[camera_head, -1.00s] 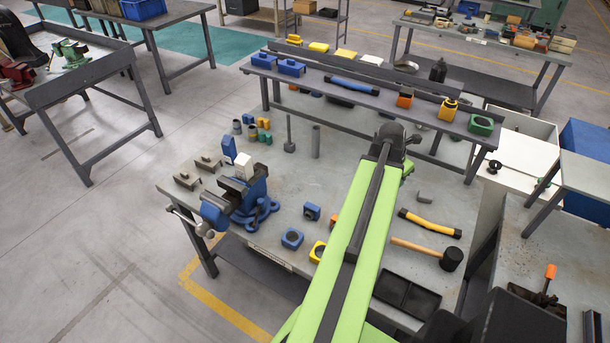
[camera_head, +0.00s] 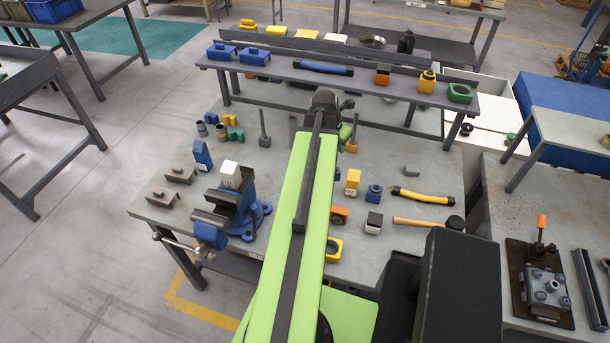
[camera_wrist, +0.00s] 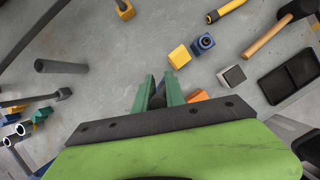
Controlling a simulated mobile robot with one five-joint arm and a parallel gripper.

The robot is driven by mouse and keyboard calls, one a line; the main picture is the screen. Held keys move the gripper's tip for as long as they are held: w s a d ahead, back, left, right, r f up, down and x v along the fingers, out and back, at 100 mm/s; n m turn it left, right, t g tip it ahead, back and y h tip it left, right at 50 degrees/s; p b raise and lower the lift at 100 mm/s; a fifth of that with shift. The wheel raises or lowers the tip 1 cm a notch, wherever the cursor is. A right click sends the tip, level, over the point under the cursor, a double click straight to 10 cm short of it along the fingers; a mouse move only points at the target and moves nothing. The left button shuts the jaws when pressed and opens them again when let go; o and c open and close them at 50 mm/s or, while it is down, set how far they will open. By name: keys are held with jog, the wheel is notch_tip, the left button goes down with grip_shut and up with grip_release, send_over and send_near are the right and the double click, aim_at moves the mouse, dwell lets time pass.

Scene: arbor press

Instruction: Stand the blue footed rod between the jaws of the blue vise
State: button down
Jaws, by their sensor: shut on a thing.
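My gripper (camera_wrist: 158,92) shows in the wrist view with two green fingers closed on a dark, narrow thing between them. It is seen nearly end-on, so I cannot tell its foot or its colour well. In the head view my arm hides the gripper and what it holds. No blue footed rod shows clearly elsewhere. The blue vise (camera_head: 249,219) stands at the left front of the bench, with dark jaws and a handle on its left. No rod shows between its jaws. My gripper is well to the right of the vise.
A grey footed rod (camera_head: 264,128) and a yellow-footed rod (camera_head: 351,146) stand on the bench. A white-topped block (camera_head: 230,174) and a blue block (camera_head: 202,155) are near the vise. Yellow (camera_head: 353,180) and blue (camera_head: 374,193) blocks and a mallet (camera_head: 415,222) lie right of my arm.

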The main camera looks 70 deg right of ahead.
jog(key=w+d+f+b, duration=0.1)
jog(key=w+f+b, duration=0.6)
jog(key=w, duration=0.4)
jog(key=shift+w+d, duration=0.25)
jog(key=shift+w, duration=0.1)
notch_tip(320, 180, down, 4)
jog(key=b, duration=0.4)
jog(key=shift+f, duration=0.25)
jog(key=c, duration=1.4)
grip_release()
jog(key=shift+r, duration=0.1)
jog(key=shift+r, duration=0.1)
jog(key=p+v, duration=1.1)
jog(key=v, duration=0.1)
